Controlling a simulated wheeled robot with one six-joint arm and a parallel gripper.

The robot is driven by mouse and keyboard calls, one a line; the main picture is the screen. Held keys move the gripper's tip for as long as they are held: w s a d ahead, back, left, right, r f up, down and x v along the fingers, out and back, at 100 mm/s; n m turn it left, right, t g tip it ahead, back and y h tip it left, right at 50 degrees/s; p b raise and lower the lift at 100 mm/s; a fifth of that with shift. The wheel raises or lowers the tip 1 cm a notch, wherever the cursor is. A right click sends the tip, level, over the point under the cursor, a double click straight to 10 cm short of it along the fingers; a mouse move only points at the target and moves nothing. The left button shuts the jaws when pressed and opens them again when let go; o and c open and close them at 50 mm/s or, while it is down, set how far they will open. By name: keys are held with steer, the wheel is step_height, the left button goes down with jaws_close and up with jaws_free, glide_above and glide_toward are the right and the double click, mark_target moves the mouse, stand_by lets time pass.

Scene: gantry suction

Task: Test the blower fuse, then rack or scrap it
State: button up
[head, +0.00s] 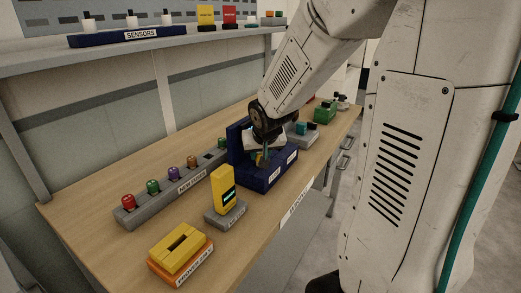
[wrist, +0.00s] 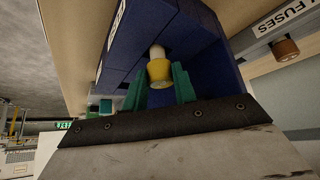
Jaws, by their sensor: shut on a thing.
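My gripper (wrist: 158,88) has green fingers and is shut on a yellow fuse (wrist: 159,70) with a pale end. In the wrist view the fuse lies between the fingers, in front of a dark blue holder (wrist: 190,48). In the head view the gripper (head: 264,155) reaches down into this blue holder (head: 262,182), and the fuse is mostly hidden. I cannot tell whether the fuse is seated in it or just above it. A yellow tester (head: 222,180) with a lit dark screen stands upright on a grey base, left of the holder.
A grey fuse rack (head: 163,203) holds red, green, purple and orange fuses behind the tester. An orange base with a yellow block (head: 180,250) sits at the front. A green item (head: 325,112) and a grey box (head: 303,138) stand beyond the holder. A sensor shelf (head: 110,42) overhangs the back.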

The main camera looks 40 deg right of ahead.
steer(key=shift+f, duration=0.35)
steer(key=o, duration=1)
steer(key=shift+o, duration=0.2)
steer(key=v, duration=0.7)
steer(key=shift+s+r, duration=0.15)
steer(key=shift+r, duration=0.2)
steer(key=shift+a, duration=0.1)
